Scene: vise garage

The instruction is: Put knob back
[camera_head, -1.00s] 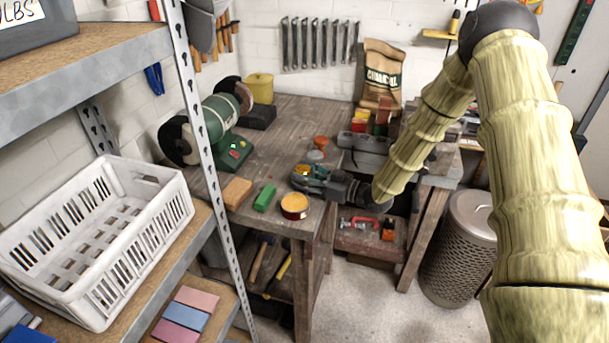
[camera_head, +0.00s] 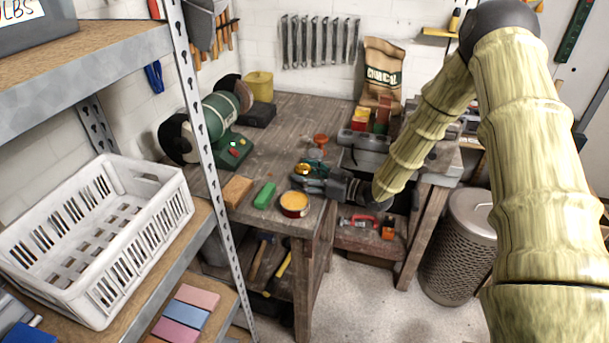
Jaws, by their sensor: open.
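My gripper (camera_head: 306,168) reaches in from the right over the front part of the wooden workbench (camera_head: 275,140), its teal fingers spread open. A small gold-orange round piece (camera_head: 302,169) shows at the fingertips; I cannot tell whether it is touched or is part of the gripper. A red-orange round piece (camera_head: 320,140), knob-like, stands just behind the fingers, apart from them. I cannot tell for sure which piece is the knob. The grey vise (camera_head: 366,142) sits at the bench's right side, partly hidden by my arm.
An open round tin (camera_head: 294,204), a green block (camera_head: 264,195) and an orange-brown block (camera_head: 236,190) lie at the bench's front. A green bench grinder (camera_head: 220,120) stands left. A shelf with a white crate (camera_head: 95,235) fills the left. A metal bin (camera_head: 468,245) stands right.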

